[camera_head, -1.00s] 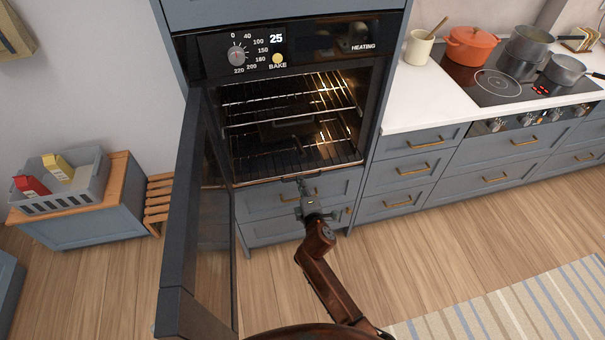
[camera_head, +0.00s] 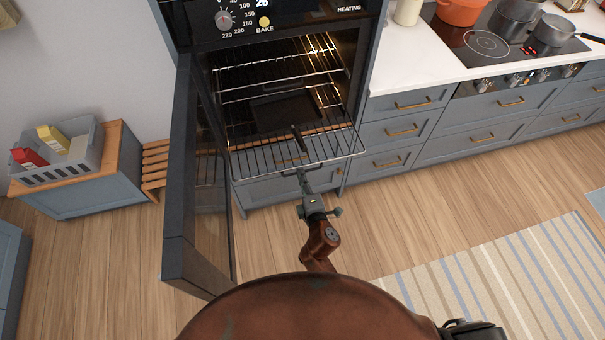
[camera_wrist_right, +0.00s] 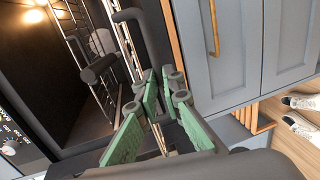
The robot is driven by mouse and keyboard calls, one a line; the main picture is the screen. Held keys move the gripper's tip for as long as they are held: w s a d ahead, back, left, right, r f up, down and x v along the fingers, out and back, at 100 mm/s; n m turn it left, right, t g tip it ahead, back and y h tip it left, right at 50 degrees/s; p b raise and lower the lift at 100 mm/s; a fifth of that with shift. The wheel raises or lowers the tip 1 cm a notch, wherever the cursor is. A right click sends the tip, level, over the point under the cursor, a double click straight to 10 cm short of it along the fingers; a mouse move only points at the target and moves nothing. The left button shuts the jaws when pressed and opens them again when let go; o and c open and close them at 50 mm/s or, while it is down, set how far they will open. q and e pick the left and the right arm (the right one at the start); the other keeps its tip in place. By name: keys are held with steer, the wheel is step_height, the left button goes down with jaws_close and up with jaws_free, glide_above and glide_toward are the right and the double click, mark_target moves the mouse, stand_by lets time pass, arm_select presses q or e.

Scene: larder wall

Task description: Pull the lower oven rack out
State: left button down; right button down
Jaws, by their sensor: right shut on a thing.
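The oven (camera_head: 205,45) has its dark door (camera_head: 190,190) swung open on the left. The lower oven rack (camera_head: 262,158) is a wire grid that sticks partly out of the oven front. My right gripper (camera_head: 302,174) is at the middle of its front edge, shut on the dark rack handle (camera_head: 318,165). In the right wrist view, the green-padded fingers (camera_wrist_right: 163,90) are close together at the dark bar (camera_wrist_right: 145,40); their exact contact is partly hidden. My left gripper is out of view.
The upper rack (camera_head: 275,75) stays inside. Drawers (camera_head: 400,130) stand to the right. The wooden floor in front is clear, with a striped rug (camera_head: 500,275) at right.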

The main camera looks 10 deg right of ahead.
steer(key=c, duration=2.3)
jaws_free()
steer(key=shift+c, duration=0.2)
steer(key=shift+s, duration=0.1)
steer(key=v, duration=1.2)
